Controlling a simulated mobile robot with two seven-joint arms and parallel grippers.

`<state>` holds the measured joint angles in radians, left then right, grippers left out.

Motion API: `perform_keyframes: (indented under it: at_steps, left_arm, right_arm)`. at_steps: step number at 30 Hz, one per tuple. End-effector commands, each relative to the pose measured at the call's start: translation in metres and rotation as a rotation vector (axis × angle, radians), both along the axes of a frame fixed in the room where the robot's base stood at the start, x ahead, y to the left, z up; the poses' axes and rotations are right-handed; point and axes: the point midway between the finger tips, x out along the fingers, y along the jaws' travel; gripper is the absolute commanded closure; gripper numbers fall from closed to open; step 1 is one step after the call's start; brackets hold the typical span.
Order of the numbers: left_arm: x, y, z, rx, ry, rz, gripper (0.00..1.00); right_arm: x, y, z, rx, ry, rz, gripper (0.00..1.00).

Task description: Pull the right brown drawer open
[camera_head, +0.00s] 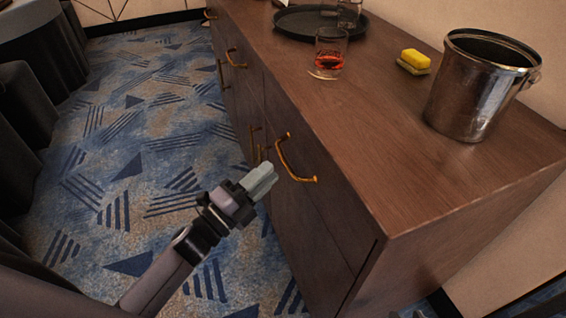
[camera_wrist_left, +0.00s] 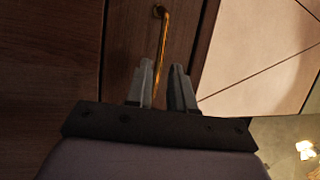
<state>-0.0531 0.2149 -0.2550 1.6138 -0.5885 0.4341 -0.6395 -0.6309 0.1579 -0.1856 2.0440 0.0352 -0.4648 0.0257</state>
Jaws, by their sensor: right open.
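The right brown drawer (camera_head: 325,205) is at the near end of the wooden cabinet and looks closed. Its brass handle (camera_head: 300,178) is a curved bar on the front face. My left gripper (camera_head: 275,172) is just in front of that face, beside the handle in the head view. In the left wrist view the handle (camera_wrist_left: 165,45) runs down toward the gap between the fingers (camera_wrist_left: 162,85). The fingers stand apart with a narrow gap. The handle's lower end is hidden at the fingers, so I cannot tell whether they touch it. My right gripper does not show.
The cabinet top (camera_head: 390,165) carries a metal bucket (camera_head: 470,95), a yellow sponge (camera_head: 415,59), a glass with amber drink (camera_head: 329,55) and a dark tray (camera_head: 290,24). More brass handles (camera_head: 234,58) sit farther along. Patterned carpet (camera_head: 150,130) lies clear left of the cabinet. Dark draped furniture (camera_head: 28,100) stands far left.

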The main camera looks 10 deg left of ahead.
Motion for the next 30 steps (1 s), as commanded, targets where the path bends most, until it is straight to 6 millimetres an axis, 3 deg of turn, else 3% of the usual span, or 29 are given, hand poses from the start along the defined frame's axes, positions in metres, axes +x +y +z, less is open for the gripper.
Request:
perform_keyframes:
  at_steps: [12, 23, 26, 30]
  left_arm:
    - [0.043, -0.027, 0.013, -0.004, 0.003, 0.001, 0.77]
    - [0.047, -0.03, 0.014, -0.005, 0.004, 0.0, 0.77]
    - [0.047, -0.03, 0.014, -0.005, 0.004, 0.0, 1.0]
    - [0.047, -0.03, 0.014, -0.005, 0.004, 0.0, 1.0]
  right_arm:
    - [-0.002, 0.002, -0.001, 0.006, 0.005, -0.004, 0.57]
    - [-0.004, 0.001, -0.002, 0.007, 0.007, -0.006, 0.57]
    - [-0.004, 0.001, -0.002, 0.007, 0.007, -0.006, 0.57]
    - [-0.003, 0.001, -0.002, 0.006, 0.007, -0.007, 0.57]
